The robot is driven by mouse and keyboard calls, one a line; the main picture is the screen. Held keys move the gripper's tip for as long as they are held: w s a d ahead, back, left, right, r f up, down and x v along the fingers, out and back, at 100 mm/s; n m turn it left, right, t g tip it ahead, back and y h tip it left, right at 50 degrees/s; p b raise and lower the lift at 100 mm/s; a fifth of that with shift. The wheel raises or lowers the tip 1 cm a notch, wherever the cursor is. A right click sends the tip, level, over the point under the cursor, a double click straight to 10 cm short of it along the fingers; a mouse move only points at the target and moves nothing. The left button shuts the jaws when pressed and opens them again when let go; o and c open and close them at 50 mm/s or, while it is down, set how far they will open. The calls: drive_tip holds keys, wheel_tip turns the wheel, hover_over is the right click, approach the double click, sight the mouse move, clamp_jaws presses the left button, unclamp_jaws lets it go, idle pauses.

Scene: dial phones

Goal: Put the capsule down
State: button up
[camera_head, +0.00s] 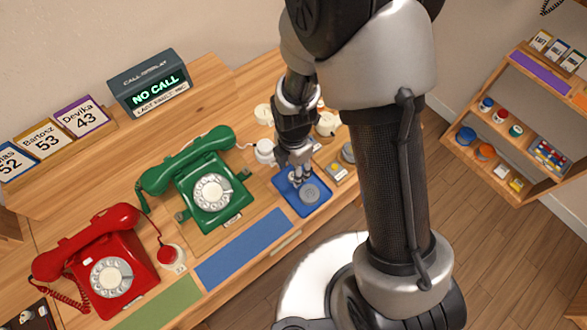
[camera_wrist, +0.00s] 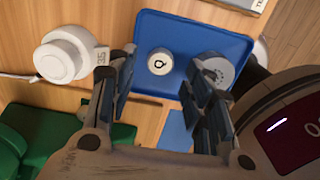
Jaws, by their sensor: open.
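A small cream round piece with a dark magnifier-like mark, which looks like the capsule (camera_wrist: 160,61), sits on the blue tray (camera_wrist: 205,31) in the wrist view. My gripper (camera_wrist: 161,72) is open, with one finger on each side of the capsule and a visible gap to each. A grey round disc (camera_wrist: 216,70) also lies on the tray, partly behind the right finger. In the head view my gripper (camera_head: 299,179) points down over the blue tray (camera_head: 287,196); the grey disc (camera_head: 311,194) shows there, but I cannot make out the capsule clearly.
A green dial phone (camera_head: 212,190) stands left of the tray and a red one (camera_head: 110,279) farther left. A white round piece (camera_wrist: 60,60) tagged 35 stands left of the tray. A blue mat (camera_head: 243,249) lies bare in front. A shelf (camera_head: 520,125) stands right.

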drive_tip(key=d+r+m+t+p, duration=0.1)
drive_tip(key=d+r+m+p, duration=0.15)
drive_tip(key=r, duration=0.75)
drive_tip(key=d+r+m+p, duration=0.1)
drive_tip(key=r+m, duration=0.3)
drive_tip(key=r, duration=0.5)
drive_tip(key=s+d+r+m+t, duration=0.1)
drive_tip(key=s+d+r+m, duration=0.2)
drive_tip(key=s+r+m, duration=0.3)
drive_tip(key=s+d+r+m+t, duration=0.2)
drive_tip(key=s+d+r+m, duration=0.2)
drive_tip(key=s+r+m, duration=0.3)
drive_tip(key=r+m, duration=0.1)
drive_tip(key=m, duration=0.4)
drive_tip(key=shift+s+d+r+t, duration=0.2)
drive_tip(key=shift+s+r+t, duration=0.1)
drive_tip(key=shift+r, duration=0.05)
